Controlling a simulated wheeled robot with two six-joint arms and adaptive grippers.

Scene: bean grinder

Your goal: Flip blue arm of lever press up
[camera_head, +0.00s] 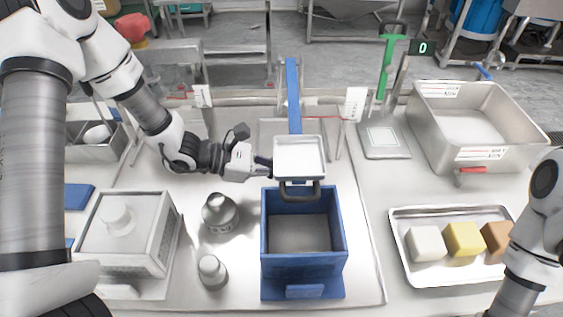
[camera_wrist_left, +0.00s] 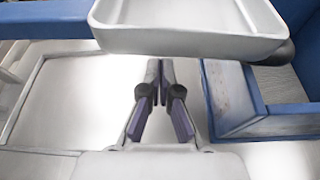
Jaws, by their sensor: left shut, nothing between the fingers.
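The blue arm (camera_head: 293,95) of the lever press stands at the back middle and runs toward a white square pan (camera_head: 299,156). A dark handle (camera_head: 299,191) is at the pan's near edge, over the back rim of an open blue box (camera_head: 338,245). My left gripper (camera_head: 268,165) is shut and empty at the pan's left side. In the left wrist view the gripper's fingertips (camera_wrist_left: 160,75) meet the lower edge of the pan (camera_wrist_left: 190,38); contact is unclear. The blue arm (camera_wrist_left: 45,20) and blue box (camera_wrist_left: 235,100) flank them. My right gripper is out of view.
A white box-shaped unit (camera_head: 125,235) is further left. Right are a steel tray with coloured blocks (camera_head: 402,268), a scale (camera_head: 384,140) and a steel bin (camera_head: 460,130).

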